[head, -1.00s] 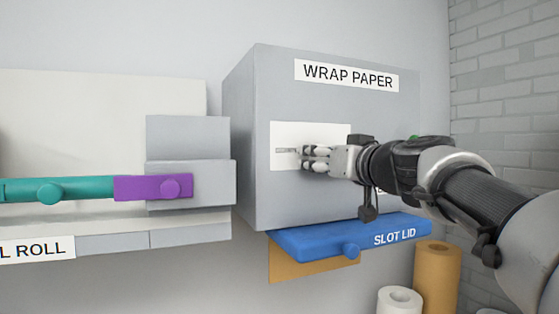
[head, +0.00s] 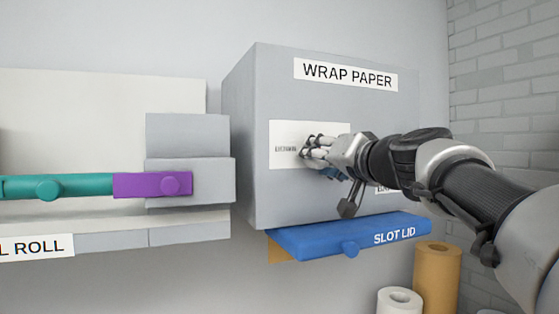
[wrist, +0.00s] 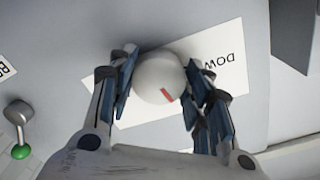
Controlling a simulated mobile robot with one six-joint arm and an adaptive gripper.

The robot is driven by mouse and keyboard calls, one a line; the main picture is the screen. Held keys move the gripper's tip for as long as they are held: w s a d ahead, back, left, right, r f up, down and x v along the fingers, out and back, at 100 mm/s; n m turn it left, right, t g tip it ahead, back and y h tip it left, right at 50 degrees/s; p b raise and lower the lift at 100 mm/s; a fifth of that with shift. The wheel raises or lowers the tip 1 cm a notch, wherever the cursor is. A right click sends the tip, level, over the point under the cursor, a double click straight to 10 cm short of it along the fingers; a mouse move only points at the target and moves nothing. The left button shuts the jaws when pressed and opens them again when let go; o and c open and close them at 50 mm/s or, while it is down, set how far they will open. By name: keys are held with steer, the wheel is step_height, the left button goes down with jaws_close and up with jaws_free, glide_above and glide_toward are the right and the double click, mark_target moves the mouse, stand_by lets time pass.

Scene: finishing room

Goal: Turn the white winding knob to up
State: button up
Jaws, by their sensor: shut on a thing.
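The white winding knob (wrist: 155,72) is round, with a short red mark pointing to the lower right in the wrist view. My gripper (wrist: 160,80) has one finger on each side of it and is shut on it. A white plate (wrist: 140,110) lies behind the knob, with "DOW" readable to the knob's right; the rest of the plate's lettering is hidden. In the head view my gripper (head: 312,148) is at the white plate on the front of the grey WRAP PAPER box (head: 290,200), and the knob is hidden behind the fingers.
A blue slot lid (head: 310,236) sits under the box, with a little brown paper (head: 280,249) below it. A teal and purple bar (head: 150,186) is at the left. Paper rolls (head: 437,275) stand at the lower right. A green-tipped lever (wrist: 20,135) shows in the wrist view.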

steer(key=shift+r+m+p, duration=0.2)
steer(key=shift+m+p, duration=0.8)
steer(key=shift+m, duration=3.25)
steer(key=shift+r+m+p, duration=0.15)
steer(key=shift+m+p, duration=0.8)
steer(key=shift+m, duration=3.3)
steer(key=shift+y, duration=0.3)
steer(key=o, duration=1.1)
steer(key=shift+c, duration=0.2)
steer(key=v, duration=0.7)
steer(key=shift+s, duration=0.25)
